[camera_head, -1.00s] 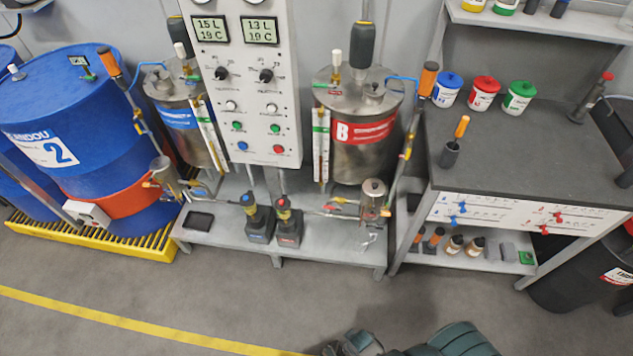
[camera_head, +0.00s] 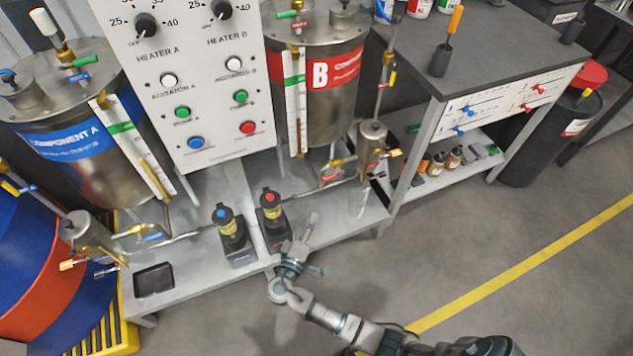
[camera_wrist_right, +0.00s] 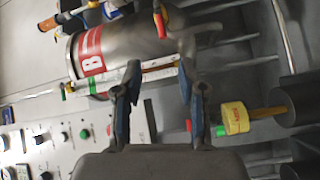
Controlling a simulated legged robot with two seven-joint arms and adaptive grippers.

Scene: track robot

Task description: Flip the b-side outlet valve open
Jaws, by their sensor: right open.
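Tank B (camera_head: 325,75) is a steel cylinder with a red label, right of the control panel. Brass fittings and a small red handle (camera_head: 328,179), apparently the b-side outlet valve, sit on the pipe below it. My right gripper (camera_head: 308,232) reaches in from the lower right, in front of the red-topped pump and below the valve, apart from it. In the right wrist view its two fingers (camera_wrist_right: 160,72) are spread with nothing held between them. Tank B (camera_wrist_right: 105,55) and a red handle (camera_wrist_right: 160,24) lie beyond the fingertips there. My left gripper is not in view.
The red-topped pump (camera_head: 271,222) and blue-topped pump (camera_head: 232,237) stand on the low grey platform (camera_head: 195,272) close to my right gripper. A small steel pot (camera_head: 373,140) stands right of the valve. A workbench (camera_head: 500,68) is further right. Open floor lies in front.

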